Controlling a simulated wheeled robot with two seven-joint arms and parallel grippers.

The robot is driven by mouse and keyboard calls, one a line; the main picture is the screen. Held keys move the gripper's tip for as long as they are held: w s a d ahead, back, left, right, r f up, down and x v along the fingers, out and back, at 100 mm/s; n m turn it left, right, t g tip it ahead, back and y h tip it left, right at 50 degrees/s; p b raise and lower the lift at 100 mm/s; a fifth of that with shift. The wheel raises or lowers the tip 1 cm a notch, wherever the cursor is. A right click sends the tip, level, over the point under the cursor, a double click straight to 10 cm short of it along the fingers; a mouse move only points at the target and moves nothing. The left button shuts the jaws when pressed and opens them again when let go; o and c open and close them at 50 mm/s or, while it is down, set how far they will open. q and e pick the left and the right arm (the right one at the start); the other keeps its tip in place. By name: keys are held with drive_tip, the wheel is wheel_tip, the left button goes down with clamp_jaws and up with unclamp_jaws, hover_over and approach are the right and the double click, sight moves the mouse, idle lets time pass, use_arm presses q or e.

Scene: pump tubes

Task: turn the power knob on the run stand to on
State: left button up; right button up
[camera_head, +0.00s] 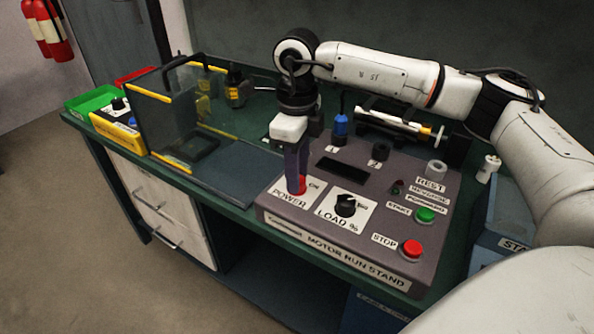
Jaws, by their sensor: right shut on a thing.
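The motor run stand (335,251) is a grey sloped console on the green bench. Its white POWER plate (287,200) is at the left of the panel, with ON lettering at its right. My right gripper (299,185) points down over this plate. It is shut on the red power knob (301,186), which is mostly hidden by the fingers, so I cannot tell its setting. The black LOAD % knob (346,206) is just to the right. My left gripper is not in view.
A green START button (424,215) and a red STOP button (411,248) are at the panel's right. A clear yellow-edged guard box (178,110) stands left of the console. My right arm spans above the back of the bench. A dark mat (232,172) lies clear between.

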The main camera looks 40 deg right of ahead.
drive_tip(key=shift+m, duration=0.3)
drive_tip(key=m, duration=0.4)
drive_tip(key=m+p, duration=0.1)
drive_tip(key=m, duration=0.3)
drive_tip(key=shift+r+m, duration=0.1)
drive_tip(key=shift+m, duration=0.3)
drive_tip(key=m, duration=0.4)
drive_tip(key=shift+m+p, duration=0.3)
drive_tip(key=shift+p, duration=0.1)
drive_tip(key=shift+m+p, duration=0.4)
drive_tip(key=shift+m, duration=1.5)
drive_tip(key=o, duration=1.1)
drive_tip(key=shift+c, duration=0.2)
